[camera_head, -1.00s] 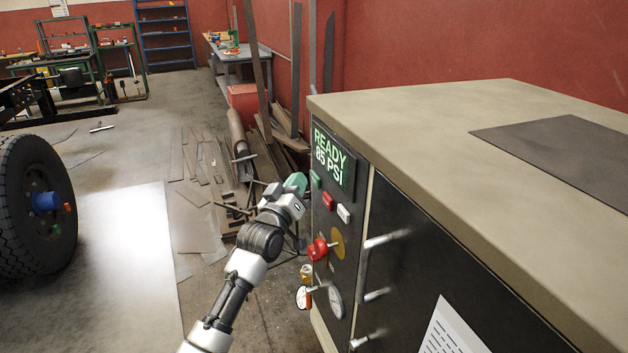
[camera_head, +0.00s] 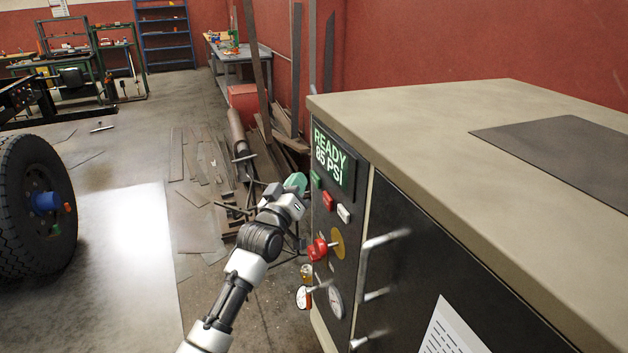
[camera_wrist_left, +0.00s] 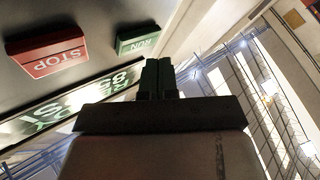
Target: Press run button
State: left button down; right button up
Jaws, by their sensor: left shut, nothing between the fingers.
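The green run button (camera_head: 316,179) sits on the dark control panel just below the lit display (camera_head: 333,163), which reads READY 85 PSI. In the left wrist view the run button (camera_wrist_left: 138,39) shows the word RUN, with the red STOP button (camera_wrist_left: 46,51) to its left. My left gripper (camera_head: 296,183) is shut and empty, close in front of the panel beside the run button. In the left wrist view its shut fingertips (camera_wrist_left: 157,64) are just below and right of the button. I cannot tell whether they touch it. My right gripper is not in view.
Cabinet handles (camera_head: 385,240) stick out to the right. Scrap metal (camera_head: 215,170) lies on the floor behind my left arm.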

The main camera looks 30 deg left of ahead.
pick_arm(q)
jog(key=shift+w+d, duration=0.1)
dwell(0.5)
jog(key=shift+w+d, duration=0.2)
jog(key=shift+w, duration=0.05)
jog(key=shift+w+d, duration=0.3)
dwell(0.8)
jog(key=shift+s+a, duration=0.15)
jog(key=shift+s+a+p, duration=0.35)
jog(key=shift+s+a, duration=0.05)
jog(key=shift+s, duration=0.1)
dwell(0.3)
jog(key=s+a, duration=0.1)
jog(key=s, duration=0.1)
jog(key=s+a, duration=0.1)
jog(key=a, duration=0.1)
jog(key=shift+s+a+p, duration=0.15)
jog(key=shift+s+p, duration=0.2)
